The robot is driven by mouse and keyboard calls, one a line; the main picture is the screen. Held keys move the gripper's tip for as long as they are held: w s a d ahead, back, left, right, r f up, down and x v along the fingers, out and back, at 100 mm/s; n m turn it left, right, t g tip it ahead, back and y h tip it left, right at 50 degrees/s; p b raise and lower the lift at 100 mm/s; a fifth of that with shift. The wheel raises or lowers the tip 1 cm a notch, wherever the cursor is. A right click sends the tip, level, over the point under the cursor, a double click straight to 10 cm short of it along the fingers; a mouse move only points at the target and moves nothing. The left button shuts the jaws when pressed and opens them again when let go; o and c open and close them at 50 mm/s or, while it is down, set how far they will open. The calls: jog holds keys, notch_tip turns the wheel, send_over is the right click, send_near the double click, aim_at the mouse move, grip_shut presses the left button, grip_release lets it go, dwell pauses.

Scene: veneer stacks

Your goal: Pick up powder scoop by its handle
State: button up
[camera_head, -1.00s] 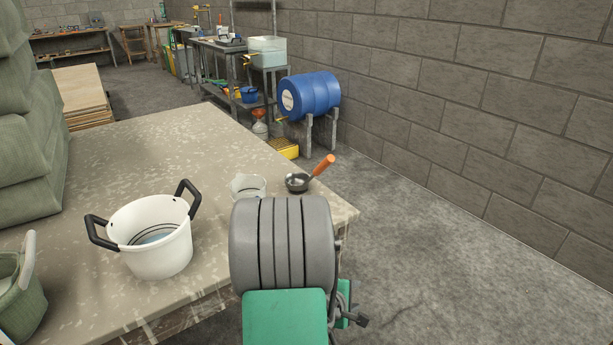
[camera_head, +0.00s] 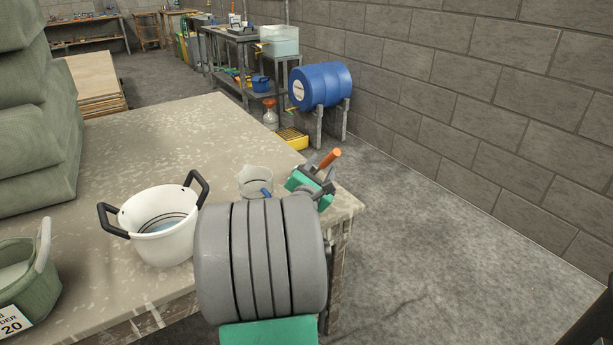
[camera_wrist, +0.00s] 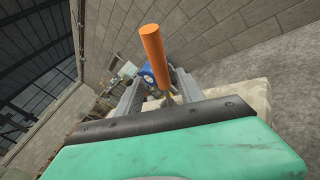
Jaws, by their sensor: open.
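The powder scoop's orange handle (camera_head: 329,158) sticks up at a slant near the right corner of the table, just beyond my gripper (camera_head: 320,169). My gripper hides the scoop's dark bowl in the head view. In the wrist view the orange handle (camera_wrist: 153,50) rises between the two grey fingers of my gripper (camera_wrist: 157,82). The fingers are apart, one to each side of the handle. I cannot tell whether either finger touches it.
A clear cup (camera_head: 255,180) stands close to the left of my gripper. A white pot (camera_head: 158,225) with black handles and a green bucket (camera_head: 22,280) stand further left on the table (camera_head: 165,140).

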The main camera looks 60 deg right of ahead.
jog(key=x, duration=0.3)
jog(key=b+x, duration=0.1)
jog(key=x, duration=0.1)
jog(key=shift+s+d+f, duration=0.1)
jog(key=shift+d+f, duration=0.1)
jog(key=shift+d, duration=0.2)
grip_shut()
dwell(1.0)
